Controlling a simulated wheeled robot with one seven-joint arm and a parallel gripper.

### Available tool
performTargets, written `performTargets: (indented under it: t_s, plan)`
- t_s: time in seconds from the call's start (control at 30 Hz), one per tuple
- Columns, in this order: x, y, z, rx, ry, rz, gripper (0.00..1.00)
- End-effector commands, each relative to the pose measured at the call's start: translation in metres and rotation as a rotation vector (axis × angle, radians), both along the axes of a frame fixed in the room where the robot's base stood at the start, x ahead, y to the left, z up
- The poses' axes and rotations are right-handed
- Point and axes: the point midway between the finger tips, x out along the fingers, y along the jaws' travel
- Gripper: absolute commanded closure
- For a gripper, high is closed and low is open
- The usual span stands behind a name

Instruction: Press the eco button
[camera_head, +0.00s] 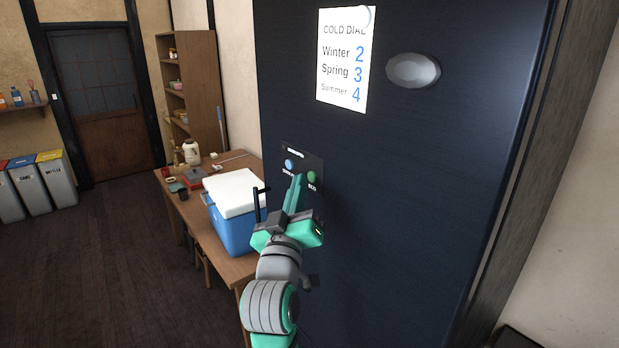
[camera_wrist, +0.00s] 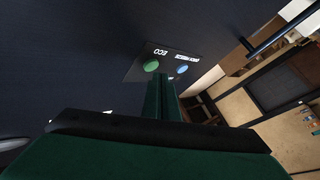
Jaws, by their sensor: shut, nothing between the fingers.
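The green eco button (camera_head: 311,177) sits on a small dark panel (camera_head: 318,161) on the dark blue front, with the label ECO under it. A blue button (camera_head: 289,164) is to its left on the same panel. In the wrist view the eco button (camera_wrist: 151,66) and the blue button (camera_wrist: 182,69) lie just beyond the fingertips. My gripper (camera_head: 299,178) is shut and empty, its tips in front of the panel between the two buttons, close to the eco button. It also shows in the wrist view (camera_wrist: 161,80). I cannot tell whether the tips touch the panel.
A paper sign (camera_head: 345,60) headed COLD DIAL and a grey oval knob (camera_head: 413,71) are higher on the front. A blue cooler with a white lid (camera_head: 236,190) stands on a wooden table (camera_head: 182,207) left of my arm. Open floor (camera_head: 110,260) lies farther left.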

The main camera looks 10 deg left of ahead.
Motion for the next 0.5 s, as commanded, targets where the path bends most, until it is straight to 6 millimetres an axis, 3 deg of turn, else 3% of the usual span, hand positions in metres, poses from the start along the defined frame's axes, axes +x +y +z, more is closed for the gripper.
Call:
performTargets:
  t_s: [0.5]
  plan:
    - [0.0067, -0.0054, 0.0001, -0.001, 0.0, -0.002, 1.0]
